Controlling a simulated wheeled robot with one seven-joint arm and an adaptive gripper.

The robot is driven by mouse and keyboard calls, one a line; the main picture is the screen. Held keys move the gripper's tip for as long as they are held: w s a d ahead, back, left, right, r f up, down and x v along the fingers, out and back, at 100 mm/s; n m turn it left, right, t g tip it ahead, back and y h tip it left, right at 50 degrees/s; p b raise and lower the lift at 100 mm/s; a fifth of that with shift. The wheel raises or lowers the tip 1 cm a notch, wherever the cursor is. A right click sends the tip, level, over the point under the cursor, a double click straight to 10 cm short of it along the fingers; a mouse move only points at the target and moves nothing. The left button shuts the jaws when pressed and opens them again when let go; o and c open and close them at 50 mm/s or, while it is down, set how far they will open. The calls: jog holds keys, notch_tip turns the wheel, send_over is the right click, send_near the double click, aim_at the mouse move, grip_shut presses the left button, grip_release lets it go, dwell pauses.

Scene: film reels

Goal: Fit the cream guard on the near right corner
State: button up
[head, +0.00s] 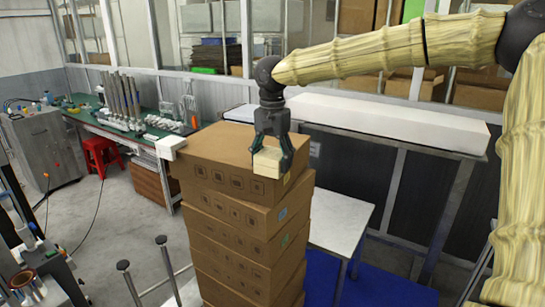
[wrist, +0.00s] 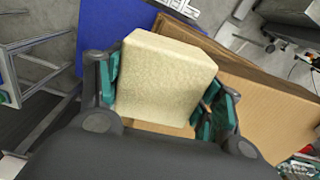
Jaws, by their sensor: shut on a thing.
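The cream guard (head: 267,163) is a pale blocky piece. My gripper (head: 272,148) points down with its dark green fingers shut on it. In the head view the guard overlaps the near right corner of the top cardboard box (head: 215,148). I cannot tell whether it touches the box or hangs just above it. In the wrist view the guard (wrist: 165,78) sits between the fingers (wrist: 160,95), with the brown box top (wrist: 262,105) behind and to its right. The guard's underside is hidden.
The box tops a tall stack of cartons. A white table (head: 338,222) stands right of the stack, and a long white block (head: 390,122) lies on a bench behind. A red stool (head: 98,152) is far left.

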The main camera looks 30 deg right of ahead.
aim_at(272, 152)
jog(key=o, duration=1)
jog(key=shift+f, duration=0.35)
jog(key=shift+s+r, duration=0.1)
jog(key=shift+r, duration=0.1)
notch_tip(272, 152, up, 12)
jog(key=b, duration=0.3)
jog(key=shift+f, duration=0.15)
